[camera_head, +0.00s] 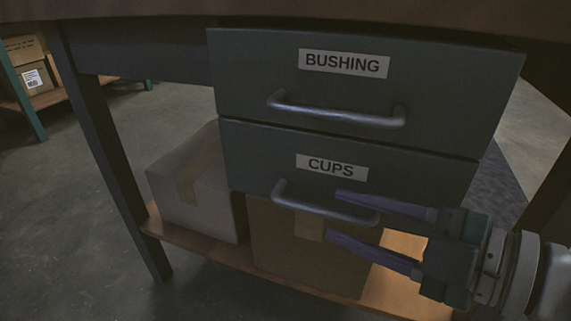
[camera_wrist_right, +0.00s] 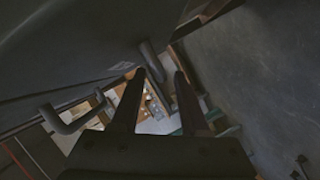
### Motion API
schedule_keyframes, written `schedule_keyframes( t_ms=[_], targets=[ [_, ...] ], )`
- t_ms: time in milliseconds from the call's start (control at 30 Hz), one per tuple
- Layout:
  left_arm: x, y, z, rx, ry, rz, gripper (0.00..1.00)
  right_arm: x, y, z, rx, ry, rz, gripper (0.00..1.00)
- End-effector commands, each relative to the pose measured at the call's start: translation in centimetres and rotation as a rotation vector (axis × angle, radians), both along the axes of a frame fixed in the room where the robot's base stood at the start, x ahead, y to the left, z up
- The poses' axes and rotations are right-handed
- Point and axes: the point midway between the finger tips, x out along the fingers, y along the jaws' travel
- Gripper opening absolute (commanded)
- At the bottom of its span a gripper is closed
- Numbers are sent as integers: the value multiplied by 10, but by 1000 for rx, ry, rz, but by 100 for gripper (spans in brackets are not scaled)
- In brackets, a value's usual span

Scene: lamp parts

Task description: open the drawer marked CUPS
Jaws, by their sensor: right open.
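The grey CUPS drawer (camera_head: 255,165) is the lower of two drawers under the table and looks shut. Its white label (camera_head: 331,167) sits above a metal bar handle (camera_head: 300,204). My right gripper (camera_head: 333,215) comes in from the right, open and empty. In the head view one finger shows above the handle bar and the other below it; I cannot tell how deep they reach or whether they touch it. In the right wrist view, curved handle metal (camera_wrist_right: 62,122) shows left of the open right gripper (camera_wrist_right: 160,74). My left gripper is not in view.
The BUSHING drawer (camera_head: 240,75) with its own handle (camera_head: 335,114) is directly above and looks shut. Cardboard boxes (camera_head: 190,195) stand on a low wooden shelf (camera_head: 195,245) beneath. A table leg (camera_head: 115,170) stands at left. The floor (camera_head: 70,230) left of it is clear.

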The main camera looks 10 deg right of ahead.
Motion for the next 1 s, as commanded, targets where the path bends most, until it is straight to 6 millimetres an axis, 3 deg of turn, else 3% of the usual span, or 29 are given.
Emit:
schedule_keyframes(
  t_ms=[200, 567, 900, 1000],
  targets=[
    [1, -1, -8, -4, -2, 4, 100, 17, 13, -5, 1, -1, 0, 45],
    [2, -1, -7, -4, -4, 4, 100, 21, 15, -5, 0, 1, -1, 45],
    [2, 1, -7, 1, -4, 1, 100, 20, 15, -5, 1, 1, 0, 6],
    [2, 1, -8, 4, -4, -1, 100, 20, 15, -5, 1, 1, 0, 0]
  ],
)
